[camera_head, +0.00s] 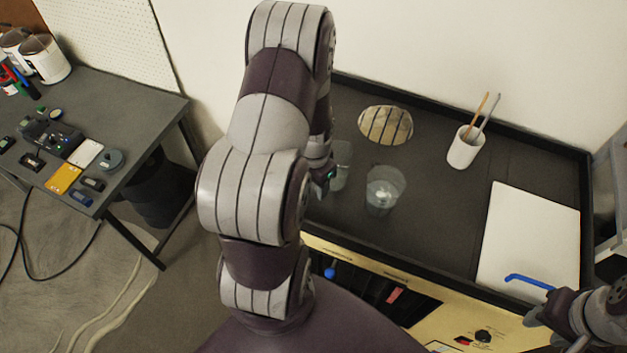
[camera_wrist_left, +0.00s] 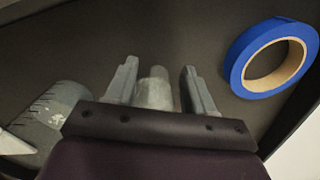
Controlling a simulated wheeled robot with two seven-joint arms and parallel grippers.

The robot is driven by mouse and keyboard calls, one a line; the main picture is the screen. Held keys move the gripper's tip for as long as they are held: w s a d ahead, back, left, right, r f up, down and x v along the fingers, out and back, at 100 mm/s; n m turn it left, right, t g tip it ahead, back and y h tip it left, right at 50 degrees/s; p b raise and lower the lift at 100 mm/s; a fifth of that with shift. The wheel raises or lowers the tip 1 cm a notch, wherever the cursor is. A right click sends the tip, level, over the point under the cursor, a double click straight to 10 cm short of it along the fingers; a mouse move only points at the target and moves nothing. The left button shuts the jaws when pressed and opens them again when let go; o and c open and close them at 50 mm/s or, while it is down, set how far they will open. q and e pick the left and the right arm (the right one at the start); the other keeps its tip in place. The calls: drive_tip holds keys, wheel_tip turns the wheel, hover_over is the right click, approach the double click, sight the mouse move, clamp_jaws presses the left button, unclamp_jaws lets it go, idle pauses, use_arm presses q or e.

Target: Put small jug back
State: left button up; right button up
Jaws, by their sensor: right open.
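A small clear, greyish jug (camera_wrist_left: 154,92) stands between the two fingers of my left gripper (camera_wrist_left: 159,68) in the left wrist view. The fingers are apart, with a gap visible on the right side. A larger clear jug with dark marks (camera_wrist_left: 48,112) is at the left there. In the head view two clear vessels stand on the dark tabletop: one (camera_head: 342,165) beside my left gripper (camera_head: 323,180), partly hidden by it, and one (camera_head: 384,190) to its right. My right gripper (camera_head: 545,308) is open at the lower right.
Blue tape (camera_wrist_left: 268,62) lies right of my left gripper. A striped round piece (camera_head: 386,125), a white cup with brushes (camera_head: 466,146) and a white board (camera_head: 528,242) are on the dark, rimmed tabletop (camera_head: 425,225). A blue bent rod (camera_head: 528,281) is near my right gripper.

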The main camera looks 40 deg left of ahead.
use_arm(q)
drive_tip(key=shift+r, duration=0.1)
drive_tip(key=shift+w+r, duration=0.1)
drive_tip(key=shift+r, duration=0.2)
drive_tip(key=r+b, duration=0.1)
drive_tip(key=r, duration=0.6)
drive_tip(key=r+b, duration=0.1)
drive_tip(key=r, duration=0.3)
drive_tip(key=shift+d+r+b, duration=0.1)
drive_tip(key=shift+d+b, duration=0.25)
drive_tip(key=shift+d, duration=0.05)
drive_tip(key=s+d+t, duration=0.1)
drive_tip(key=s+d, duration=0.1)
drive_tip(key=d, duration=1.2)
drive_tip(key=shift+s+f+n, duration=0.3)
drive_tip(key=shift+s+f, duration=0.05)
drive_tip(key=shift+f, duration=0.05)
drive_tip(key=shift+s+d, duration=0.1)
drive_tip(key=shift+d, duration=0.15)
drive_tip(key=shift+a, duration=0.15)
